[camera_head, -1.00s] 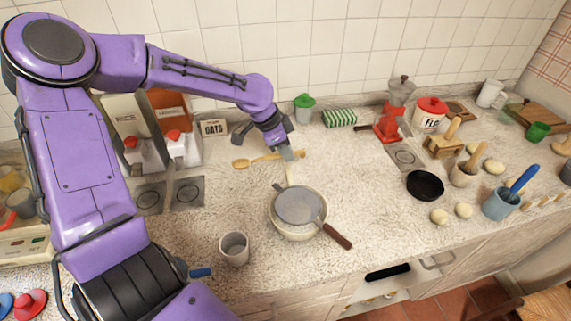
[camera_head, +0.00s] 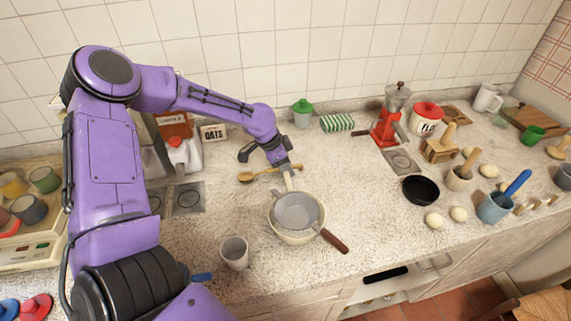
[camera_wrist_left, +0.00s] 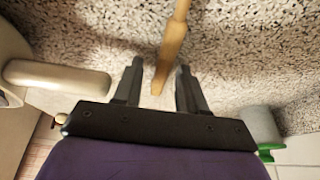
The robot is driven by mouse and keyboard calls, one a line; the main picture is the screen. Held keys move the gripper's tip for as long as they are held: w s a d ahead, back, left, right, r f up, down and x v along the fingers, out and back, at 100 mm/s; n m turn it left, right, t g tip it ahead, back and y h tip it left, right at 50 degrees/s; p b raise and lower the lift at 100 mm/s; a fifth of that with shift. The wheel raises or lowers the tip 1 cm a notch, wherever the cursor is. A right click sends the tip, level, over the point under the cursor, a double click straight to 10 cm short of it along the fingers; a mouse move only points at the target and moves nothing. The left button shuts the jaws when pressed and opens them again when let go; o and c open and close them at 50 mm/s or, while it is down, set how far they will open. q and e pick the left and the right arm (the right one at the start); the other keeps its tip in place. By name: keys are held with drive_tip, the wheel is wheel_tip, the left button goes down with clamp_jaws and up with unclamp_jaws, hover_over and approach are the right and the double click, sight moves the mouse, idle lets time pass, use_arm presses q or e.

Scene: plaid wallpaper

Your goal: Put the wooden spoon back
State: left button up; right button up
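The wooden spoon (camera_head: 258,175) lies on the speckled counter behind the sieve and bowl, its bowl end to the left and its handle to the right. My left gripper (camera_head: 288,168) is at the handle's end. In the left wrist view the gripper (camera_wrist_left: 160,82) is open, with the spoon's handle (camera_wrist_left: 173,45) reaching in between its two fingers. I see gaps on both sides of the handle, so it is not gripped. The spoon's bowl end is outside the wrist view. My right gripper is not in view.
A sieve (camera_head: 297,212) rests on a cream bowl (camera_head: 290,236) just in front of the gripper; the bowl's handle points towards it. A grey mug (camera_head: 234,252) stands front left. A blue utensil pot (camera_head: 492,208) stands far right.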

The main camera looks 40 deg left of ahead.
sight(270, 170)
use_arm(q)
drive_tip(key=v, duration=0.9)
drive_tip(key=shift+r, duration=0.2)
drive_tip(key=p+v, duration=0.2)
drive_tip(key=v, duration=0.1)
drive_tip(key=shift+f, duration=0.1)
